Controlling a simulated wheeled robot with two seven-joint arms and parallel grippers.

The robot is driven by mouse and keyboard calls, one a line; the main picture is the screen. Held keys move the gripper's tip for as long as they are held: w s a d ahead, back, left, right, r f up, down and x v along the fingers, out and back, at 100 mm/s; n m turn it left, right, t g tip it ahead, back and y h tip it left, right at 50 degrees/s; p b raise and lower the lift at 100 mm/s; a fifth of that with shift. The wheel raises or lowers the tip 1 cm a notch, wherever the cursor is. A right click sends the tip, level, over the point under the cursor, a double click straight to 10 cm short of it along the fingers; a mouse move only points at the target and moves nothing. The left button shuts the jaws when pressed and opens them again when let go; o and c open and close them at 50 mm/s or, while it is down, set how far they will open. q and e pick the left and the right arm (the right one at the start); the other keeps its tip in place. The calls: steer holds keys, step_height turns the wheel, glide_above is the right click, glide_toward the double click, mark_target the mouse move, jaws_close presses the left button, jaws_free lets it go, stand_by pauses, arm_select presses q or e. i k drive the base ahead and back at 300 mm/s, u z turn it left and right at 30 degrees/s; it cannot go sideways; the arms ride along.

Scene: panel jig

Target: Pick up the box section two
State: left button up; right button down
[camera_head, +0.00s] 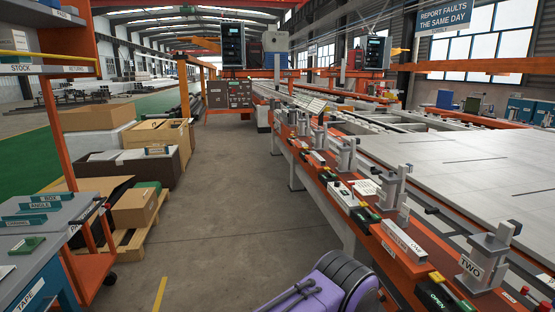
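I cannot pick out a piece clearly marked as box section two. A grey clamp-like fixture with a label reading TWO (483,262) stands on the orange rail at the lower right. A sign reading BOX (50,198) stands on the grey-topped cart at the far left, above signs such as ANGLE (40,206). A small green piece (26,245) and a pale piece at the left edge lie on that cart; I cannot tell what they are. Neither of my grippers shows in the head view.
The orange rail (318,185) carries several grey fixtures beside the pale panel bed (440,160). Cardboard boxes (134,208) stand on a pallet at the left. The grey floor aisle (220,170) between is clear.

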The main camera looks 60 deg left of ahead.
mark_target(314, 155)
steer(key=u, duration=1.45)
